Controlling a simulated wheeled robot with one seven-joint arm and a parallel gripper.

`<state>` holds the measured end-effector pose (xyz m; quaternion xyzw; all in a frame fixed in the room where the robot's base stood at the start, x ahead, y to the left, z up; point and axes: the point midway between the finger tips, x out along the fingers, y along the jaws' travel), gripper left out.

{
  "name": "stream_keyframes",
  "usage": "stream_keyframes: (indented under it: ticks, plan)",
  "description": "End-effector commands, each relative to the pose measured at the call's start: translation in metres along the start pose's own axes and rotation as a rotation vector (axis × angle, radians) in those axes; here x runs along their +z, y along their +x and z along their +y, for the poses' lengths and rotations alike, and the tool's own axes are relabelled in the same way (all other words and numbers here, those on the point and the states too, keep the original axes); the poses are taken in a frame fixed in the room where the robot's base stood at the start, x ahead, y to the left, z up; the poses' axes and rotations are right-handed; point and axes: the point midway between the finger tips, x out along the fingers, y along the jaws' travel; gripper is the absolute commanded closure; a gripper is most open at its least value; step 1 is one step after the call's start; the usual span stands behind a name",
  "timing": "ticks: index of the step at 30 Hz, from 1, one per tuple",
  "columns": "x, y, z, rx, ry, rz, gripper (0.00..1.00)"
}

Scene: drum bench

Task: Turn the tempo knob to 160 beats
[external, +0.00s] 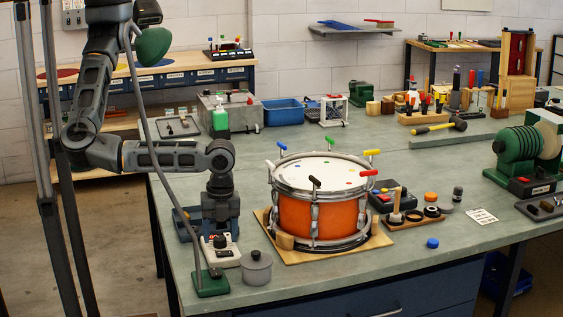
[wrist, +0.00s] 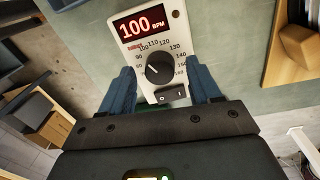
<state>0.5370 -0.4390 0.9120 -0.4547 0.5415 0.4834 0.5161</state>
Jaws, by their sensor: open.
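The tempo box is a small cream unit (wrist: 144,48) with a black round knob (wrist: 159,68), a printed number scale around it and a black rocker switch (wrist: 171,95) below. Its red display (wrist: 137,24) reads 100 BPM. The knob's white mark points to the upper left. My gripper (wrist: 162,74) is open, with one blue finger on each side of the knob and a visible gap to it. In the external view the box (external: 221,254) sits on the bench's front left, with my gripper (external: 220,225) above it, pointing down. Whether the fingers reach knob height is unclear.
A grey lidded pot (external: 256,268) stands close to the right of the box. An orange drum (external: 309,215) on a wooden board (external: 286,256) is farther right. A green base (external: 211,283) lies in front of the box. The bench's left edge is near.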

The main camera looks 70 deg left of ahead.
Motion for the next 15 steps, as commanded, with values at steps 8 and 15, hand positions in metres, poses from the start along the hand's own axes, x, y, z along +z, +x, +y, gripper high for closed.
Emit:
stream_keyframes:
  ticks: [8, 15]
  plan:
    - [0.0000, 0.0066, 0.0003, 0.000, 0.000, 0.000, 0.38]
    - [0.0000, 0.0064, 0.0002, 0.000, 0.000, 0.000, 0.48]
